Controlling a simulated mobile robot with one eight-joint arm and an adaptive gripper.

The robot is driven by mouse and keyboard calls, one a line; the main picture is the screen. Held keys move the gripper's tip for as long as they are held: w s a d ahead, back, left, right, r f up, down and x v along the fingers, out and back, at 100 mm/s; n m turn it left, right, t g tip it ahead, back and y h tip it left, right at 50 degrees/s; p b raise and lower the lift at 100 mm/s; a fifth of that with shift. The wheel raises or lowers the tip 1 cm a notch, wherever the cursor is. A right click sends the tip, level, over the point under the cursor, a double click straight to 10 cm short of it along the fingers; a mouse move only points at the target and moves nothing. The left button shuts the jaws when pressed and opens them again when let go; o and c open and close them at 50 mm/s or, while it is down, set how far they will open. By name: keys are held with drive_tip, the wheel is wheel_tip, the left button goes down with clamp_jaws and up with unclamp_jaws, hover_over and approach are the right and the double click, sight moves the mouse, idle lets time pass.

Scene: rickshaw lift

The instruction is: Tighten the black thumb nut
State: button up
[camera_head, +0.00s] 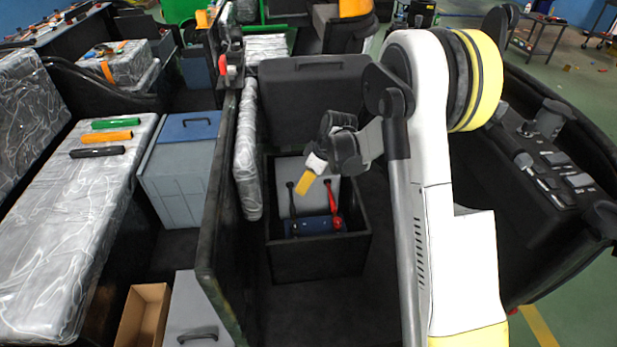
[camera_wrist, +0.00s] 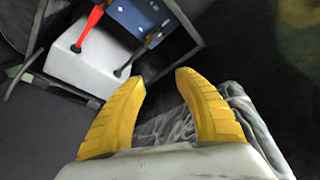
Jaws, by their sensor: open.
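A light grey box (camera_head: 308,204) sits in an open black bin (camera_head: 318,258), with small black fittings on it. A red cable (camera_head: 332,198) and a black cable (camera_head: 292,198) run from these fittings toward a blue unit (camera_head: 313,226). In the wrist view the grey box (camera_wrist: 95,62) shows a dark round fitting (camera_wrist: 118,72) at the black cable's end; I cannot tell for sure that this is the thumb nut. My gripper (camera_wrist: 160,78) is open and empty, its yellow fingers apart. It hovers over the bin, with the dark fitting beyond the left fingertip.
A black raised lid (camera_head: 314,92) stands behind the bin. A dark partition (camera_head: 222,190) and a plastic-wrapped cushion (camera_head: 247,150) stand to its left. Further left are a wrapped bench (camera_head: 75,225) with green, orange and black cylinders and a blue-lidded grey box (camera_head: 182,165).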

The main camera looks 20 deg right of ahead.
drive_tip(key=shift+m, duration=0.6)
drive_tip(key=r, duration=0.1)
drive_tip(key=s+r, duration=0.1)
drive_tip(key=r, duration=0.1)
drive_tip(key=s+r, duration=0.1)
drive_tip(key=shift+a+r, duration=0.15)
drive_tip(key=shift+r, duration=0.25)
drive_tip(key=o, duration=0.3)
drive_tip(key=m, duration=0.1)
hover_over(295, 225)
drive_tip(key=s+d, duration=0.2)
drive_tip(key=s, duration=0.1)
wheel_tip(295, 225, down, 21)
drive_tip(key=b+x, duration=0.1)
drive_tip(key=x, duration=0.2)
drive_tip(key=b+x, duration=0.1)
drive_tip(key=x, duration=0.2)
drive_tip(key=b+x, duration=0.1)
drive_tip(key=x, duration=0.2)
drive_tip(key=shift+w+f, duration=0.25)
drive_tip(key=shift+w, duration=0.25)
drive_tip(key=shift+t, duration=0.3)
